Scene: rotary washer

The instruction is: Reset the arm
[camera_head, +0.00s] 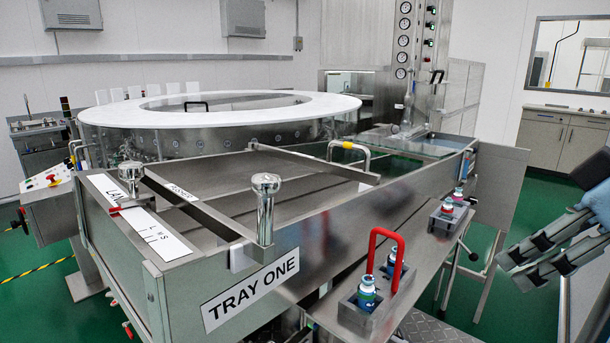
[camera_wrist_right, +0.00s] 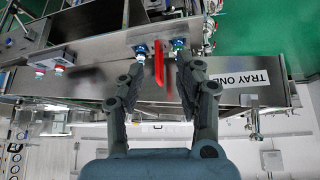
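My right gripper (camera_head: 511,268) is at the right side of the head view, with its two dark fingers apart and nothing between them. It is in the air, to the right of the tray's side shelf and clear of it. In the right wrist view, my right gripper (camera_wrist_right: 160,62) shows two separated fingers, with the red handle (camera_wrist_right: 159,64) seen beyond the gap. My left gripper is in neither view.
The steel washer infeed with the TRAY ONE label (camera_head: 250,292) fills the middle. A red handle (camera_head: 400,250) and small capped bottles (camera_head: 367,295) stand in grey holders on its side shelf. A white ring turntable (camera_head: 330,104) is behind. Green floor (camera_head: 500,315) is open at right.

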